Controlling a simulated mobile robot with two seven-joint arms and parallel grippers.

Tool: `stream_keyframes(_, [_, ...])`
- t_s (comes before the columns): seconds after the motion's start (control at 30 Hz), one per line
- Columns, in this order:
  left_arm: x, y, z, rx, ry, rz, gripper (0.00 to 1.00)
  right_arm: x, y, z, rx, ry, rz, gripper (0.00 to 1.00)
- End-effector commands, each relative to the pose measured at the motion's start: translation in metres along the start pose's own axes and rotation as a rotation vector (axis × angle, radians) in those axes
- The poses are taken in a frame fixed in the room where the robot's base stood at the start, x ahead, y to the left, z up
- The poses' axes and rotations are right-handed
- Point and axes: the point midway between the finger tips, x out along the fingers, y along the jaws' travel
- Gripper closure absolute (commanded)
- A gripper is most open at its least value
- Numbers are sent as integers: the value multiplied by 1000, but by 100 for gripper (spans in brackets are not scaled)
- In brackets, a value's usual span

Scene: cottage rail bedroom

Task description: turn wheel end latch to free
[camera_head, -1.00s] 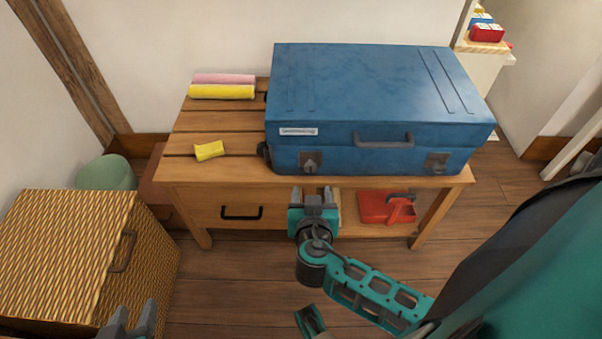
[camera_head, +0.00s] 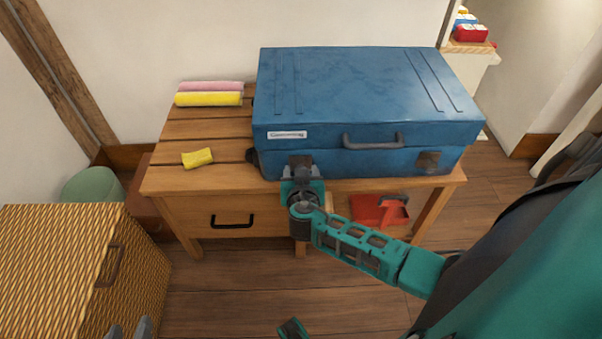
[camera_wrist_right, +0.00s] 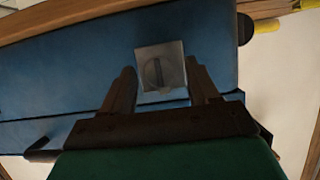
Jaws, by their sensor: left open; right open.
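The blue case (camera_head: 365,85) lies on a wooden bench. Its wheel-end latch (camera_head: 300,161) is on the left of the front face, partly hidden by my right gripper (camera_head: 301,172) in the head view. In the right wrist view this latch (camera_wrist_right: 160,72) is a pale square plate with a round turn-piece, its bar roughly upright in the picture. My right gripper (camera_wrist_right: 163,85) is open, its fingers either side of the plate; contact cannot be made out. The other latch (camera_head: 428,161) is at the right. My left gripper (camera_head: 130,329) is open at the bottom edge, away from the case.
The bench (camera_head: 170,180) has a drawer with a black handle (camera_head: 232,222) and a red object (camera_head: 378,210) on its lower shelf. A yellow cloth (camera_head: 197,158) and rolled cloths (camera_head: 209,98) lie left of the case. A wicker chest (camera_head: 60,260) stands at left.

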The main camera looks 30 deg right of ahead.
Motion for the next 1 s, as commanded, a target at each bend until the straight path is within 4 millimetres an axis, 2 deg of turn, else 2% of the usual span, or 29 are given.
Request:
stream_keyframes(0.07, [0, 0, 0, 1, -1, 0, 56, 0, 0, 0, 0, 0, 0, 43])
stream_keyframes(0.6, [-1, -3, 1, 12, -3, -1, 56, 0, 0, 0, 0, 0, 0, 95])
stream_keyframes(1.0, [2, -3, 4, 11, -2, -1, 56, 0, -1, 1, -75, -1, 32, 95])
